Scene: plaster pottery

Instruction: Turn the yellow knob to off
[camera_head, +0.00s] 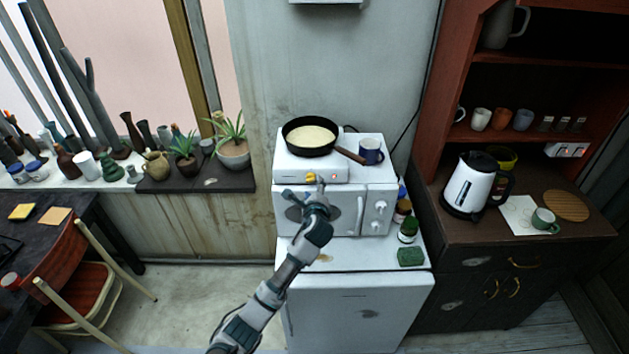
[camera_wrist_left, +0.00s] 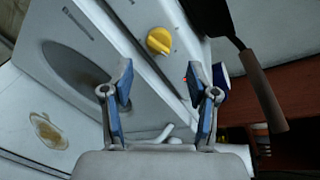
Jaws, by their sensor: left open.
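The yellow knob (camera_head: 310,177) is on the front of a small white hot plate (camera_head: 290,170), which sits on a white microwave (camera_head: 377,205). The knob also shows in the left wrist view (camera_wrist_left: 160,40), just beyond and between the fingertips. Its exact pointer angle is hard to tell. A red light glows beside it on the hot plate's front panel. My left gripper (camera_head: 308,194) is in front of the microwave, close to the knob; its blue-padded fingers (camera_wrist_left: 165,82) are open with nothing between them. My right gripper is not in view.
A black pan (camera_head: 310,136) with pale contents sits on the hot plate, its brown handle pointing right. A dark blue mug (camera_head: 371,151) stands beside it. A green sponge (camera_head: 411,257) and jars are on the white fridge (camera_head: 358,310). A kettle (camera_head: 473,185) stands on the right cabinet.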

